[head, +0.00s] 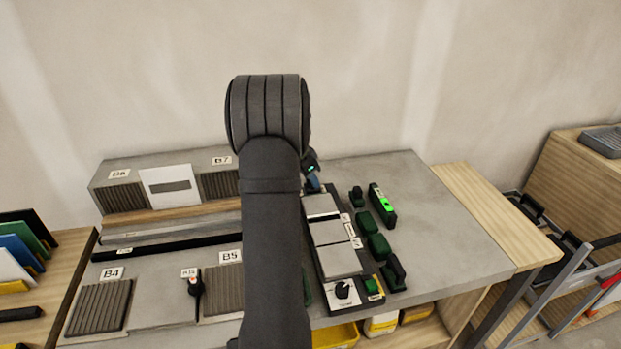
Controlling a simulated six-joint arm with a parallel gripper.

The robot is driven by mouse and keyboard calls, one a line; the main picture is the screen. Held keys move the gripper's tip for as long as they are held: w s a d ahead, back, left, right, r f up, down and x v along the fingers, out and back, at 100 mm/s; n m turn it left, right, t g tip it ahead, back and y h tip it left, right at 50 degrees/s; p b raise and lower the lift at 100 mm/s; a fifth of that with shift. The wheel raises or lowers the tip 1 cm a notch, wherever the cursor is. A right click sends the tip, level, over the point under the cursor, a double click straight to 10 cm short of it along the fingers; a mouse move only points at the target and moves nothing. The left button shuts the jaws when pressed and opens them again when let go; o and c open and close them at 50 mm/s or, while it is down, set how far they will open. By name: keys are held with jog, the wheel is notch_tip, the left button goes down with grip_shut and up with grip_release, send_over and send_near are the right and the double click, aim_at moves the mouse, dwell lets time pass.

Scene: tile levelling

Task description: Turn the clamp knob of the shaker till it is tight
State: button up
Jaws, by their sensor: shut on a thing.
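The shaker (318,262) is a long dark base with pale grey plates (340,260), running from front to back right of my arm. A black pointer knob (343,289) sits on a white dial plate at its near end, with nothing touching it. My gripper (313,184) is at the far end of the shaker, mostly hidden behind my own arm; only a dark piece with a small green light and a bluish tip shows. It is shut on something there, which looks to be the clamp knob. The knob itself and the finger contact are hidden.
Dark green blocks (378,246) and a device with a lit green display (382,203) stand right of the shaker. A green button (372,285) is by its near end. Ribbed pads (101,307) and a grey raised block (150,170) lie left. The tabletop's right side (440,245) is clear.

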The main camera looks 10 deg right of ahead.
jog(key=o, duration=1)
jog(key=v, duration=1.7)
jog(key=shift+a+r, duration=0.1)
jog(key=shift+r, duration=0.1)
jog(key=x, duration=1.7)
jog(key=shift+f, duration=0.2)
jog(key=shift+r, duration=0.1)
